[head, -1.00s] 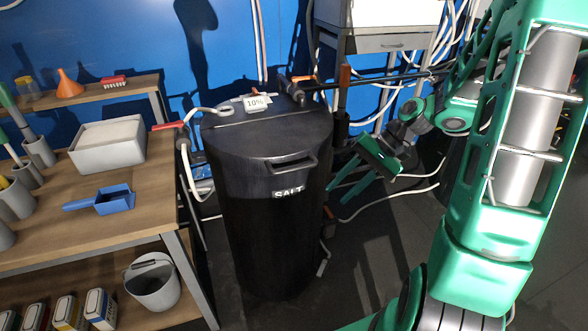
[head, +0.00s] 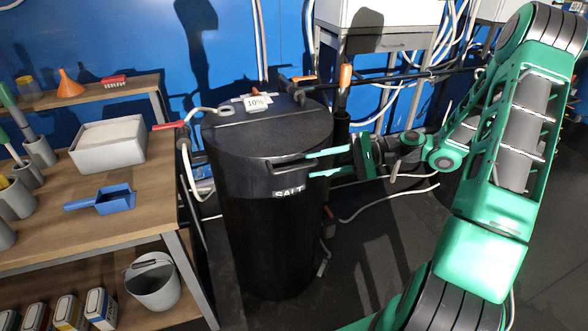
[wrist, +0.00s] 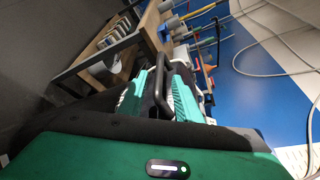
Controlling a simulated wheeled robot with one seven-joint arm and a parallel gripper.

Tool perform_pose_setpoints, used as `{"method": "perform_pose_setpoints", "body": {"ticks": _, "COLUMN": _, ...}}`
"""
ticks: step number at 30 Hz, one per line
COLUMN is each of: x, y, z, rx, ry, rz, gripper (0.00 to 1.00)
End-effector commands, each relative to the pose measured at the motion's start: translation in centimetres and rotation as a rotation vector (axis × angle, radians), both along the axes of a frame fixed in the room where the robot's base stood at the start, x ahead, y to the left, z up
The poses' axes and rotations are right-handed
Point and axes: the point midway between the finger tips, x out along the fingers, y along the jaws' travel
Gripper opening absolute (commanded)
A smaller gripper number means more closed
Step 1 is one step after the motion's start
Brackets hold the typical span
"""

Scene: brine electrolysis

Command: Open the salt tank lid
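The salt tank (head: 265,235) is a tall black drum marked SALT. Its dark lid (head: 265,135) lies flat and closed, with a black bar handle (head: 289,164) on the front edge. My gripper (head: 309,164) has come in from the right at handle height, its two green fingers apart. In the head view the fingertips are at the handle's right end, one above and one below. In the wrist view the handle (wrist: 149,32) runs down between the two fingers (wrist: 157,95). Whether either finger touches it is unclear.
A wooden bench (head: 150,190) with a grey salt bin (head: 108,158) and blue scoop (head: 112,201) stands left. A 10% tag (head: 256,102) lies at the lid's back, near a red-handled valve (head: 170,125). Hoses and a metal stand (head: 375,45) are behind.

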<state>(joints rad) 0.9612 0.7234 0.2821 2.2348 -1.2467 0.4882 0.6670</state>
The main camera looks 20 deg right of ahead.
Motion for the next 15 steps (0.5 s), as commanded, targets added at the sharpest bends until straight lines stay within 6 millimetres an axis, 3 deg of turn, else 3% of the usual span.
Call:
{"method": "perform_pose_setpoints", "body": {"ticks": 6, "x": 1.1, "y": 3.7, "z": -0.8, "rx": -0.001, "ry": 0.001, "rz": 0.004, "gripper": 0.31}}
{"method": "perform_pose_setpoints", "body": {"ticks": 15, "x": 1.9, "y": 6.0, "z": -1.5, "rx": -0.002, "ry": 0.001, "rz": 0.0, "gripper": 0.31}}
